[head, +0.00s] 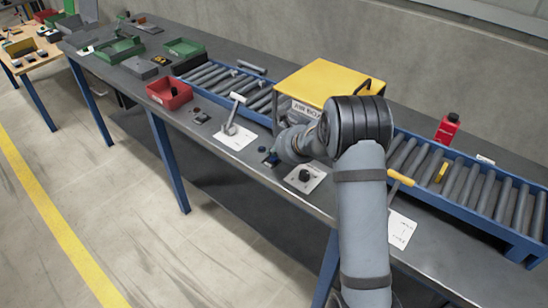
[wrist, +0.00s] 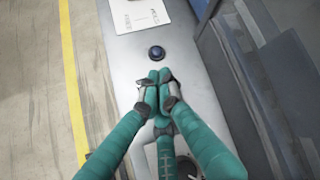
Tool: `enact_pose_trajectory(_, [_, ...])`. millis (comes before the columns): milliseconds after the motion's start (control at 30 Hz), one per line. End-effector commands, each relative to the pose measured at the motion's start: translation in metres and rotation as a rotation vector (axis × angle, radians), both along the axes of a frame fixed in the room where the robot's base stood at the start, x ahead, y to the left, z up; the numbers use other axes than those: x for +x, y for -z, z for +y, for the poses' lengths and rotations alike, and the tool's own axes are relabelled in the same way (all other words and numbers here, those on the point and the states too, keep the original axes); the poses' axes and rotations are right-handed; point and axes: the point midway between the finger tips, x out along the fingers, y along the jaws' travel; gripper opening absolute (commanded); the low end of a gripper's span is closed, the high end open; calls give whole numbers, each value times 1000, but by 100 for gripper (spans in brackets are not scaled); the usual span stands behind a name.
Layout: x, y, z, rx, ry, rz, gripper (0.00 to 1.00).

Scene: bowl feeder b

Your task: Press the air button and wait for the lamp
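A round dark blue button (wrist: 156,53) with a dark rim sits on the grey bench top in the wrist view. A small dark blue thing at the same part of the bench, probably this button, shows in the head view (head: 269,159). My gripper (wrist: 158,78) has teal fingers with the tips together, nothing seen between them. The tips appear just short of the button in the wrist view; their height above the bench is hard to tell. In the head view my arm hides most of the gripper. I cannot pick out a lit lamp.
A yellow-topped box (head: 325,80) stands behind my arm over the blue roller conveyor (head: 505,205). A white plate with a lever (head: 236,137) and a plate with a black knob (head: 304,177) flank the button. A red bin (head: 168,93) and red bottle (head: 447,128) stand farther off.

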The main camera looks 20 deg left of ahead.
Motion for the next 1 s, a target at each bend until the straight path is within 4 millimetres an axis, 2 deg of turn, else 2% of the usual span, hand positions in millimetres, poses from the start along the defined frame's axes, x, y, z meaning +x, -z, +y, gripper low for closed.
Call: enact_pose_trajectory(1000, [0, 9, 0, -2, -1, 0, 0])
